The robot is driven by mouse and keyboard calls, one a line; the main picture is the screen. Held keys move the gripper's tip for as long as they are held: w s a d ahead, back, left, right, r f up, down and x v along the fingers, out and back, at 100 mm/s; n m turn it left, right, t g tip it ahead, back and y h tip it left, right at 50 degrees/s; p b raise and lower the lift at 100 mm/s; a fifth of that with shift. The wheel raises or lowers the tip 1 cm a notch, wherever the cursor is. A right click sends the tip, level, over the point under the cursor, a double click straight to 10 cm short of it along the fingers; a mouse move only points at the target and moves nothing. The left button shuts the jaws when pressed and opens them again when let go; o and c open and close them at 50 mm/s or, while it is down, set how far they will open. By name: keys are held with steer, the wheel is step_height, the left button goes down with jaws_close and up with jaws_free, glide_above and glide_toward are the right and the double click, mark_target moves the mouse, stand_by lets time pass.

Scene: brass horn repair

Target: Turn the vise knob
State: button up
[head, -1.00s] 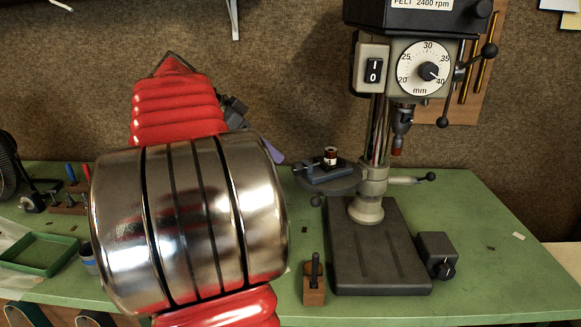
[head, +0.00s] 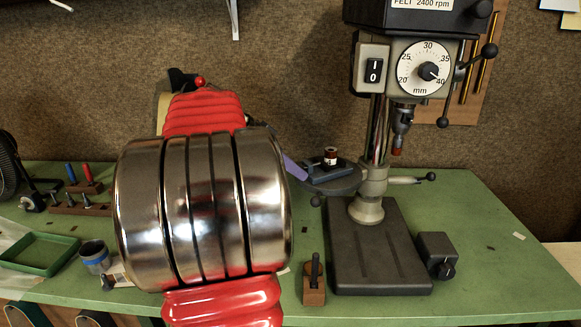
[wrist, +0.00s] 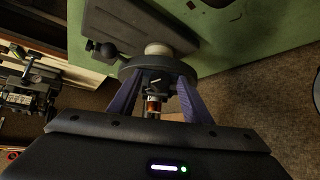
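The small dark vise (head: 325,172) sits on the round table of the drill press and holds a small white and dark red part (head: 330,157). In the wrist view the vise (wrist: 152,82) shows between my gripper's purple fingers, with a light bar on its near face that may be its knob. My gripper (wrist: 160,78) is open, its fingers spread on either side of the vise's near end, with nothing held. Whether the fingers touch anything I cannot tell. In the head view one purple finger (head: 293,167) shows left of the vise; my arm hides the rest.
The drill press (head: 375,225) stands on the green bench (head: 480,225), its chuck (head: 402,120) above and right of the vise. A wooden block with a dark handle (head: 314,285) and a black box with a knob (head: 437,255) stand nearby. A green tray (head: 38,253) lies at left.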

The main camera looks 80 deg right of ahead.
steer(key=c, duration=1)
steer(key=shift+w+d+n+g+y, duration=0.1)
steer(key=shift+d+n+g+y, duration=0.05)
steer(key=shift+n+g+y, duration=0.4)
steer(key=shift+w+d+n+g+y, duration=0.1)
steer(key=shift+n+g+y, duration=0.25)
steer(key=shift+g+y, duration=0.3)
steer(key=o, duration=1)
steer(key=shift+w, duration=0.1)
steer(key=v, duration=1.3)
steer(key=shift+w+r, duration=0.2)
steer(key=shift+o, duration=0.2)
steer(key=shift+a, duration=0.15)
